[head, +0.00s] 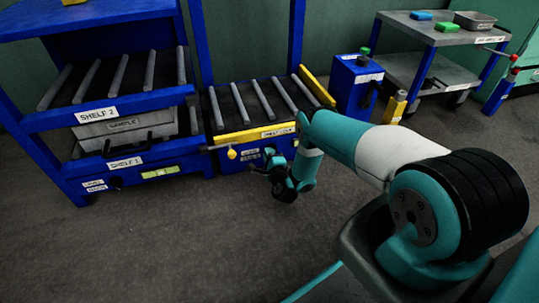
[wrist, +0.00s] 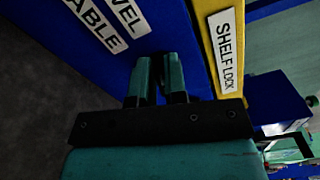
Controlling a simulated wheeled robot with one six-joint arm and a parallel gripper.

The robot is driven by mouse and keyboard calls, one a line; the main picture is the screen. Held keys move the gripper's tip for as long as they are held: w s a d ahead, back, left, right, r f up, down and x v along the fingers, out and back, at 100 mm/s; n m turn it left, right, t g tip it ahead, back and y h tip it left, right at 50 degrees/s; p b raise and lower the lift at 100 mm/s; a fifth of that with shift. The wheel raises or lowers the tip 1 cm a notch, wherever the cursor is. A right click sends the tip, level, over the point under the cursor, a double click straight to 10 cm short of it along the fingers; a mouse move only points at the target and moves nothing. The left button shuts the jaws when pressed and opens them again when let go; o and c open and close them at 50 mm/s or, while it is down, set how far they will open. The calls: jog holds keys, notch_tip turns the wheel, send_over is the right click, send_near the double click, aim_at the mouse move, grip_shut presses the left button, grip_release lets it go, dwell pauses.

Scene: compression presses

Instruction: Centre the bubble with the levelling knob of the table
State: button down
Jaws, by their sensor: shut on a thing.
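The spirit level (head: 160,172), a small yellow-green vial, is on the blue frame below the lower shelf in the head view. Its bubble is too small to place. The table (head: 250,108) is the roller bed with a yellow front edge, right of the shelves. My gripper (head: 266,166) is at the table's blue front. In the wrist view its two teal fingers (wrist: 160,80) point at the blue panel beside a white label (wrist: 102,25) reading "...VEL ...ABLE". The fingers are shut on the levelling knob, which they hide almost wholly.
A grey sample tray (head: 125,130) sits on the lower shelf. A yellow ball handle (head: 232,153) hangs left of my gripper. The yellow strip with the shelf lock label (wrist: 226,50) is close by. The floor (head: 180,240) in front is clear.

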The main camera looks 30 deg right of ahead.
jog(key=n, duration=0.2)
jog(key=f+n+b, duration=0.1)
jog(key=n, duration=0.1)
jog(key=shift+d+n, duration=0.1)
jog(key=shift+n, duration=0.3)
jog(key=shift+b, duration=0.3)
jog(key=c, duration=1.2)
grip_release()
jog(key=shift+o, duration=0.2)
jog(key=shift+r, duration=0.1)
jog(key=p+v, duration=1.2)
jog(key=v, duration=0.5)
jog(key=shift+s, duration=0.25)
